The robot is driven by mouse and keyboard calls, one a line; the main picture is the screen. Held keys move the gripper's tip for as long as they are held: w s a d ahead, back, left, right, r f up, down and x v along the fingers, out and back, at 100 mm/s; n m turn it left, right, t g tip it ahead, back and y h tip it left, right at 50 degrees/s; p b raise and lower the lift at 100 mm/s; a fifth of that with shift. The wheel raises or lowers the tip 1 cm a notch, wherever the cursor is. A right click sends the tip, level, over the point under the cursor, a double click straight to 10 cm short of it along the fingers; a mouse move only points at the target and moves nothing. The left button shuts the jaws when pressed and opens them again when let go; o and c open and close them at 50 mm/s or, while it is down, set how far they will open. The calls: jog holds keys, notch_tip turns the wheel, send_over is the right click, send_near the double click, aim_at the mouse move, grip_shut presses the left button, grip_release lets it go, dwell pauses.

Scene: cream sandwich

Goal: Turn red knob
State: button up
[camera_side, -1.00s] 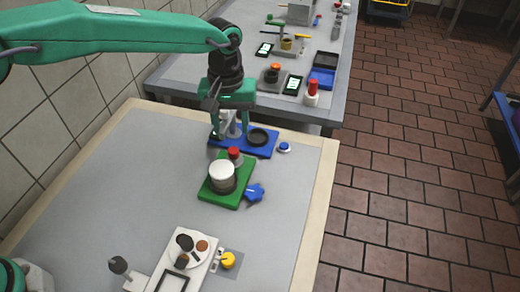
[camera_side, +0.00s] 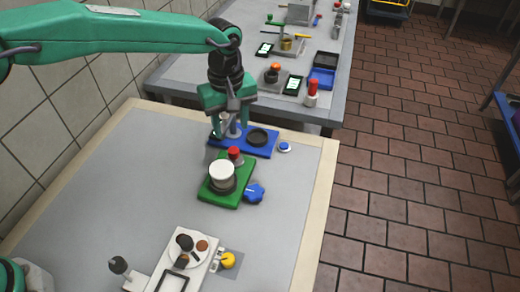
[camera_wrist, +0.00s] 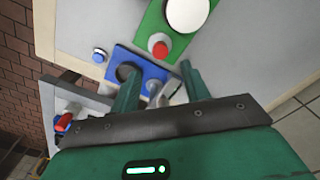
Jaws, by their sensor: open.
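The red knob (camera_side: 234,153) stands upright at the back of a green base plate (camera_side: 214,197), behind a white round cylinder (camera_side: 221,173). In the wrist view the red knob (camera_wrist: 160,49) lies beyond my fingertips, below the white disc (camera_wrist: 188,12). My gripper (camera_side: 230,128) is open and points down over the blue base plate (camera_side: 262,148), behind the red knob and apart from it. In the wrist view the spread fingers of my gripper (camera_wrist: 159,80) have a small grey post (camera_wrist: 154,88) between them; I cannot tell whether they touch it.
A blue star-shaped knob (camera_side: 255,193) sits beside the green plate. A small blue button (camera_side: 284,147) is right of the blue plate. A white tray (camera_side: 160,277) with several dark pieces and a yellow knob (camera_side: 228,260) are at the front. The grey mat's left side is clear.

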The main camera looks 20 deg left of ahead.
aim_at(233, 150)
jog(key=shift+f, duration=0.1)
jog(key=shift+f, duration=3.8)
jog(key=c, duration=1)
jog(key=m, duration=0.5)
jog(key=shift+m, duration=0.3)
jog(key=m, duration=0.6)
jog(key=shift+m, duration=0.3)
